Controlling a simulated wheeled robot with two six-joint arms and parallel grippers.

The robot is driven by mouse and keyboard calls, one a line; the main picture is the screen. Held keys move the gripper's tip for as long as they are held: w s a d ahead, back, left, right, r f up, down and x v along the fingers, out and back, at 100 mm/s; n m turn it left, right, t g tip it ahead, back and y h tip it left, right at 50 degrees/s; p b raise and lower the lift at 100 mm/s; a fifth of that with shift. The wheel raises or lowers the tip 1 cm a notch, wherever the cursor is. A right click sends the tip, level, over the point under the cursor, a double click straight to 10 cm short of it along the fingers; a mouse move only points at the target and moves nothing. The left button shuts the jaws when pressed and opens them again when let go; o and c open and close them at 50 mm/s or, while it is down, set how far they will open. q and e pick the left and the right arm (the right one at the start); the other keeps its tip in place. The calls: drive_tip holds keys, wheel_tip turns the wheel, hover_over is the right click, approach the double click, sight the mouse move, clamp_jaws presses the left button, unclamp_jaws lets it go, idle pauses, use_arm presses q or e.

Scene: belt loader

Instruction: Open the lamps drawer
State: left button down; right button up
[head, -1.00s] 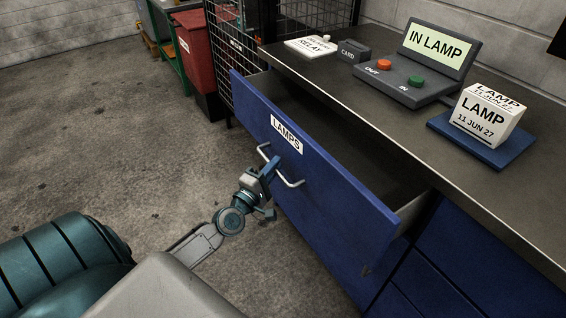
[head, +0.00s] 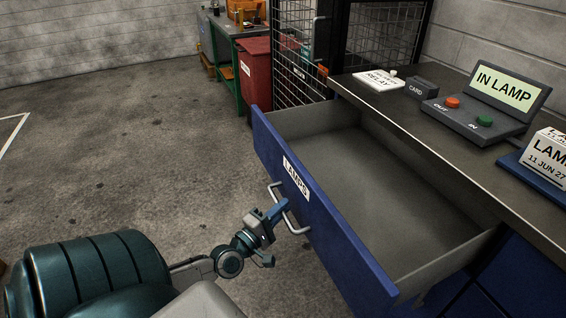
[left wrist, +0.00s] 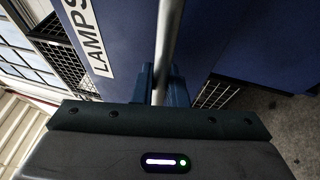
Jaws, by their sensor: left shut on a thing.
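The blue lamps drawer (head: 318,222) with its white LAMPS label (head: 297,178) is pulled well out of the counter. Its grey inside shows and looks empty. My left gripper (head: 277,212) is shut on the metal bar handle (head: 288,208) on the drawer's front. In the left wrist view the handle bar (left wrist: 166,45) runs between the two blue fingers (left wrist: 160,85), and the LAMPS label (left wrist: 95,40) shows beside it. My right gripper is not in view.
On the counter (head: 440,140) stand a white relay box (head: 378,80), a card holder (head: 421,87), a button console (head: 475,120) reading IN LAMP, and a lamp box (head: 548,150) on a blue pad. A red bin (head: 256,75) and wire cage (head: 292,45) stand behind. Floor at left is clear.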

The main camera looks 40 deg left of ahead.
use_arm(q)
drive_tip(key=c, duration=1.5)
unclamp_jaws()
drive_tip(key=shift+o, duration=0.2)
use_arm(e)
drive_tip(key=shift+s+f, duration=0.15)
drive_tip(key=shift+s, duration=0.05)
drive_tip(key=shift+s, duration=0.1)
use_arm(q)
drive_tip(key=shift+s, duration=0.1)
drive_tip(key=s+f, duration=0.2)
drive_tip(key=s, duration=0.8)
drive_tip(key=shift+s, duration=0.2)
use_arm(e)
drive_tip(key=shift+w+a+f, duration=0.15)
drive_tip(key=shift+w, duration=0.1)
